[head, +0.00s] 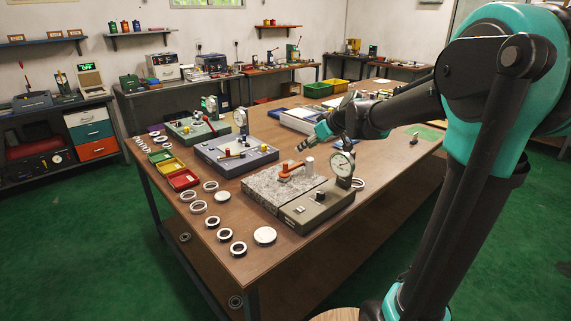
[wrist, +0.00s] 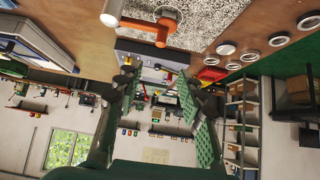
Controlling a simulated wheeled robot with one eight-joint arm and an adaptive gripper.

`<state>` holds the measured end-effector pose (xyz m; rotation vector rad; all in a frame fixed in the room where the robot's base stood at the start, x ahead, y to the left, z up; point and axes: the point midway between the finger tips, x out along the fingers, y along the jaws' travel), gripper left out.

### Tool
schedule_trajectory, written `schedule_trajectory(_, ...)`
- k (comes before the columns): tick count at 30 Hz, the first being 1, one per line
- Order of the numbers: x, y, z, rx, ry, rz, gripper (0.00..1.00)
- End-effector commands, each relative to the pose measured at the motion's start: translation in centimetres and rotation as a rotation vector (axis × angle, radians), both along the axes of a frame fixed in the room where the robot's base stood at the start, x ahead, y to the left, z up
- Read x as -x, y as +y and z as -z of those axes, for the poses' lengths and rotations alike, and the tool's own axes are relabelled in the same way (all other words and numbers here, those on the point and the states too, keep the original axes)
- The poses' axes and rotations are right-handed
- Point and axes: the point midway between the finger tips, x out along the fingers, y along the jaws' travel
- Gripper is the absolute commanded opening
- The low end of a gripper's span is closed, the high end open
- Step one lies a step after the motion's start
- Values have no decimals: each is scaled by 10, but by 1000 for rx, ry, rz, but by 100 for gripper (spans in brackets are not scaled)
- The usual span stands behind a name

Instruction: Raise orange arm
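The orange arm (head: 291,172) lies low over the speckled granite plate (head: 262,190) of the nearest gauge on the table, beside a light metal cylinder (head: 309,166). The orange arm also shows at the top of the wrist view (wrist: 143,28), with the cylinder (wrist: 172,12) next to it. My gripper (head: 312,139) is above and behind the plate in the head view, apart from the orange arm. In the wrist view its two green-padded fingers (wrist: 160,88) are spread with nothing between them. The gripper is open and empty.
A dial gauge (head: 343,164) stands on the grey base close to my gripper. Several rings (head: 265,235) lie along the table's front left edge, near red, yellow and green bins (head: 183,180). Another gauge (head: 237,153) sits farther back.

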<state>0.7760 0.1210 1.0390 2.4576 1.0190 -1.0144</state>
Motion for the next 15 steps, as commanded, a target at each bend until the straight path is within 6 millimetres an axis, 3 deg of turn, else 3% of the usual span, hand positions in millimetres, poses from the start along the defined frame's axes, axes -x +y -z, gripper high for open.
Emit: schedule_trajectory(15,-44,45,64,1,1,-1,39)
